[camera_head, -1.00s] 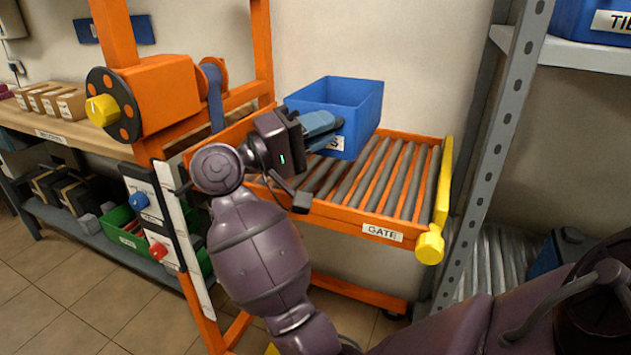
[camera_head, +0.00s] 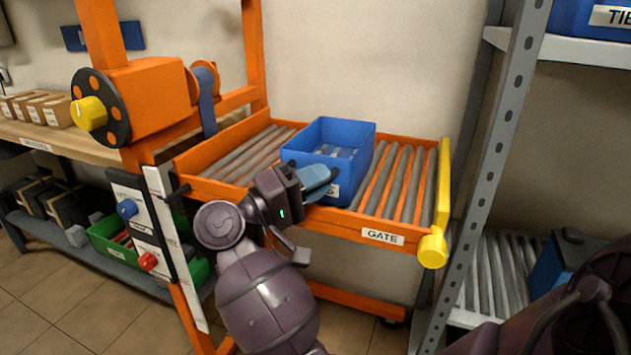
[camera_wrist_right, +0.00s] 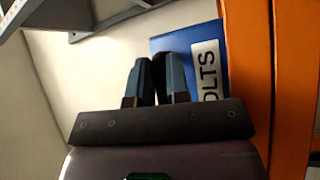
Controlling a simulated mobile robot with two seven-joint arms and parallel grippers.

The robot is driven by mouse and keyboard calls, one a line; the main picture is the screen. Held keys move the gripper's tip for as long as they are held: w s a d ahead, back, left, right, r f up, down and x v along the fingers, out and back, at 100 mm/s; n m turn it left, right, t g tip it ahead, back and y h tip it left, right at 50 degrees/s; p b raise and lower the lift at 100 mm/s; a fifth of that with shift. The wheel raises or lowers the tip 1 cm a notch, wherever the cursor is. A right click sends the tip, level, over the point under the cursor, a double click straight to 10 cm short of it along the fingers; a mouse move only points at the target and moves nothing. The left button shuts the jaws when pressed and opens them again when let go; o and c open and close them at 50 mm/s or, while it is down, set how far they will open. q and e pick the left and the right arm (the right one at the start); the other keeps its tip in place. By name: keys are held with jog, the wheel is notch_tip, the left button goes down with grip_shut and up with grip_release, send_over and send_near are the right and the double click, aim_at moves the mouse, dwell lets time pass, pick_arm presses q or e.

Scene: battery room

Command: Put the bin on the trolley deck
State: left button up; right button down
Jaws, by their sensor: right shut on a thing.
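The blue bin (camera_head: 362,150) sits upright on the rollers of the orange trolley deck (camera_head: 400,233), or just above them; I cannot tell which. Small grey items lie inside it. My right gripper (camera_head: 322,182) is at the bin's front wall, shut on it, beside the white label. In the right wrist view, the gripper's blue-grey fingers (camera_wrist_right: 160,75) are close together at the bin (camera_wrist_right: 175,42), whose label (camera_wrist_right: 206,70) reads "OLTS". The fingers hide part of the bin's front. My left gripper is not in view.
A yellow gate (camera_head: 441,205) closes the deck's right end. Rollers are bare left and right of the bin. An orange frame with a winch drum (camera_head: 155,100) stands left. A grey shelf post (camera_head: 495,165) stands right. A workbench with boxes is at far left.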

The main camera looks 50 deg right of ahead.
jog(key=c, duration=1.1)
grip_release()
jog(key=shift+a, duration=0.1)
jog(key=b+v, duration=0.1)
jog(key=v, duration=1.1)
jog(key=shift+s, duration=0.1)
